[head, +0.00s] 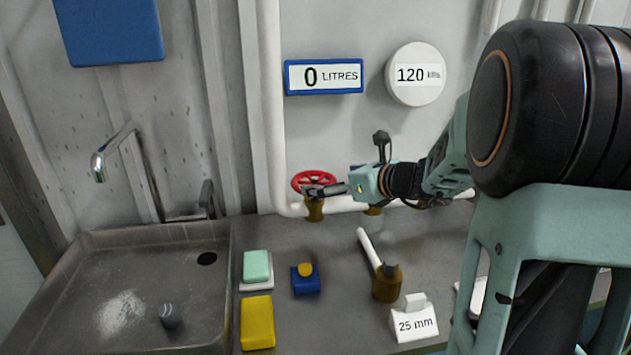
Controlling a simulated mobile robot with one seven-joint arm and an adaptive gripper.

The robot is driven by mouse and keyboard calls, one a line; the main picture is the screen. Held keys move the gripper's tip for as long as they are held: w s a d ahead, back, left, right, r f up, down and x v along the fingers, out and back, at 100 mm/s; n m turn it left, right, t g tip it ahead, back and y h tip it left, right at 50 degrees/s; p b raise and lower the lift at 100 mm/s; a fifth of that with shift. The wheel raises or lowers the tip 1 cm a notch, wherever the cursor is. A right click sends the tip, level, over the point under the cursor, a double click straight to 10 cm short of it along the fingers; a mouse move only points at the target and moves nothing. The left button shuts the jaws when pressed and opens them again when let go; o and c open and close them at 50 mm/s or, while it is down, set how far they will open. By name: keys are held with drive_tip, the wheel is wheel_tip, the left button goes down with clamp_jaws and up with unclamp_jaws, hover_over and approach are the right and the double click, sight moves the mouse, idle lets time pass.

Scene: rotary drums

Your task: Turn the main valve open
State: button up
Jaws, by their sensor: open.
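The main valve looks to be the red round handwheel (314,179) on a brass body (314,208), fitted on the white pipe near the wall. My gripper (312,191) reaches in from the right, with its fingers at the front of the wheel. The fingers overlap the wheel's near rim in the head view. I cannot tell whether they touch it. My gripper is open, and the wheel's near side is partly hidden behind it.
A metal sink (150,290) with a tap (110,155) is on the left. A brass fitting with a white lever (385,280), a "25 mm" block (413,320), a blue block (305,280) and a yellow sponge (257,322) stand in front. A "0 LITRES" display (324,77) hangs above.

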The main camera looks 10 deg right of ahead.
sight(313, 179)
drive_tip(key=x, duration=0.5)
drive_tip(key=shift+w+a, duration=0.1)
drive_tip(key=shift+w, duration=0.1)
drive_tip(key=c, duration=1.2)
drive_tip(key=shift+o, duration=0.2)
